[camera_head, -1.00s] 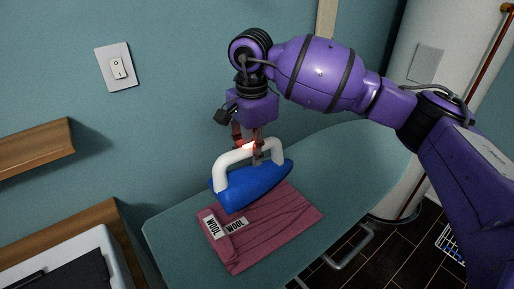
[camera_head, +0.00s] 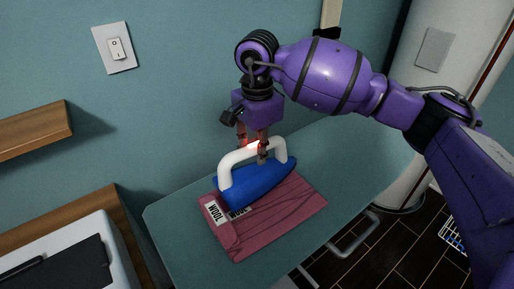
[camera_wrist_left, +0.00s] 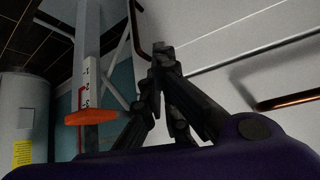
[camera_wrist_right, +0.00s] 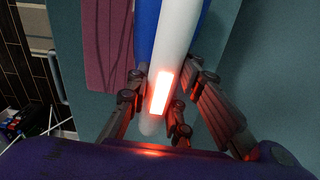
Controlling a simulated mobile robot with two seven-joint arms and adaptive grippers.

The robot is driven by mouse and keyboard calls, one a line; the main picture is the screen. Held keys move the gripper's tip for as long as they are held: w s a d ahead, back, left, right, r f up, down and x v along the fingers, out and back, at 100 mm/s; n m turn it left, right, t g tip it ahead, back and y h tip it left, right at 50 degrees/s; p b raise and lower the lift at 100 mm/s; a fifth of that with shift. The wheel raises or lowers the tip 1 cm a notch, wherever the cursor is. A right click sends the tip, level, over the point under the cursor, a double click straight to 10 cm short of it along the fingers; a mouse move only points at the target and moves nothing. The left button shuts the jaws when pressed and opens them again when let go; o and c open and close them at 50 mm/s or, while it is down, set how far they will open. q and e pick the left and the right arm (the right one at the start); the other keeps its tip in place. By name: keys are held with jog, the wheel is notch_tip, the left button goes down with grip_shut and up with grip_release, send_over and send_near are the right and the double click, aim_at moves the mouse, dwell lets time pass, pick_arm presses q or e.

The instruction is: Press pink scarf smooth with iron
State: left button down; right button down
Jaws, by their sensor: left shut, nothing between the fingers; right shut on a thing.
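A blue iron (camera_head: 262,187) with a white handle (camera_head: 240,155) is over the far part of the pink scarf (camera_head: 275,228) in the head view. The scarf lies on the teal ironing board (camera_head: 335,165) and shows crease lines and "WOOL" labels, one partly covered by the iron. My right gripper (camera_head: 254,155) is shut on the iron's handle from above. The right wrist view shows its fingers (camera_wrist_right: 165,95) on both sides of the handle, with a red glow on it. Whether the iron touches the cloth is hard to tell. My left gripper (camera_wrist_left: 160,60) is shut and empty, away from the board.
A wooden shelf (camera_head: 35,132) and a light switch (camera_head: 115,47) are on the wall at left. A white-edged unit with a dark top (camera_head: 60,270) stands at lower left. An orange object (camera_wrist_left: 92,117) shows in the left wrist view. The board's right part is clear.

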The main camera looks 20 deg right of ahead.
pick_arm(q)
jog(key=shift+s+f, duration=0.4)
jog(key=shift+s, duration=0.15)
pick_arm(e)
jog(key=shift+w, duration=0.1)
pick_arm(q)
jog(key=shift+w, duration=0.25)
pick_arm(e)
jog(key=shift+f, duration=0.5)
pick_arm(q)
jog(key=shift+s+f+b, duration=0.25)
jog(key=shift+s+b, duration=0.05)
jog(key=shift+s, duration=0.15)
pick_arm(e)
jog(key=shift+f, duration=0.2)
dwell(0.4)
pick_arm(q)
jog(key=shift+w+r, duration=0.15)
jog(key=shift+w, duration=0.2)
pick_arm(e)
jog(key=shift+s+f, duration=0.1)
jog(key=shift+s, duration=0.15)
pick_arm(q)
jog(key=shift+s, duration=0.35)
dwell(0.7)
jog(key=shift+w, duration=0.3)
dwell(0.4)
